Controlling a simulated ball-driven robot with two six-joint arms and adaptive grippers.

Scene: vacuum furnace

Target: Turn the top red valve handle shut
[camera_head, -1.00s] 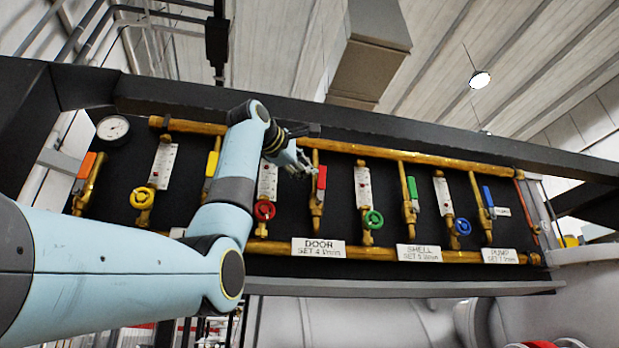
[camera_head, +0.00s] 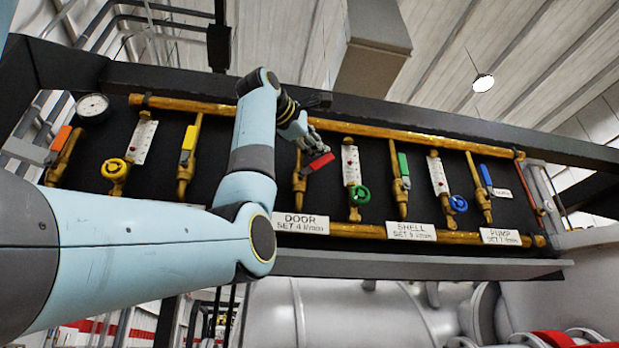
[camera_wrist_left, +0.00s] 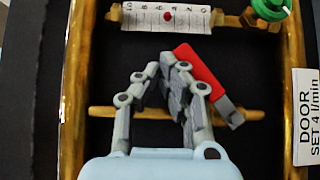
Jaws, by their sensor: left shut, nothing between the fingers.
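The red valve handle (camera_head: 318,163) is on the brass pipe above the DOOR label (camera_head: 301,223). It sticks out slantwise to the right of its pipe, neither in line with it nor fully square across it. My left gripper (camera_head: 316,145) is at the upper side of the handle, with fingers closed together and nothing held. In the left wrist view the red handle (camera_wrist_left: 202,70) runs diagonally, its grey end near the pipe, and the closed fingertips (camera_wrist_left: 172,70) are against or very close to its left side. I cannot tell if they touch. My right gripper is out of view.
Green (camera_head: 403,164), blue (camera_head: 486,177) and orange (camera_head: 62,138) handles sit on other pipes, with a yellow one (camera_head: 188,138) left of my arm. Flowmeters with round knobs stand between them. A brass rail (camera_head: 400,133) runs above, and a dark ledge lies below.

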